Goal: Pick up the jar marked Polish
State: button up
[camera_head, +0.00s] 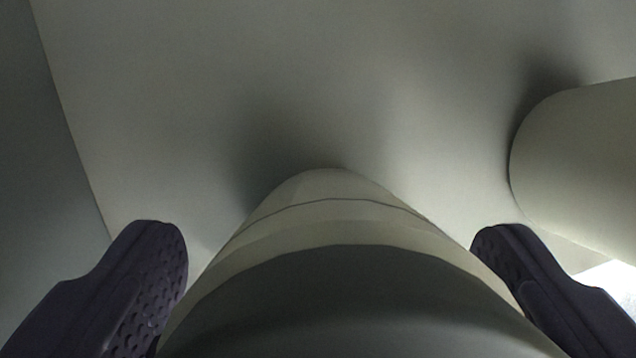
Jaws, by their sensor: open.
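My gripper (328,240) is open, with one dark textured finger at the lower left and the other at the lower right. A pale, rounded jar (330,225) with a dark grey near part stands between the two fingers. The fingers lie on either side of it, and it fills the lower middle of the view. No marking shows on it, so I cannot tell whether it is the Polish jar. Its lower part is cut off by the frame. I cannot tell whether the fingers touch it.
Another pale rounded object (580,160) is at the right edge, close to my right finger. A plain pale surface (300,60) lies behind both, with a darker grey panel (35,160) along the left. A bright patch shows at the lower right.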

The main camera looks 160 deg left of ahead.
jog(key=shift+w+f, duration=0.1)
jog(key=shift+f, duration=0.1)
jog(key=c, duration=1.2)
jog(key=shift+r, duration=0.1)
jog(key=shift+c, duration=0.2)
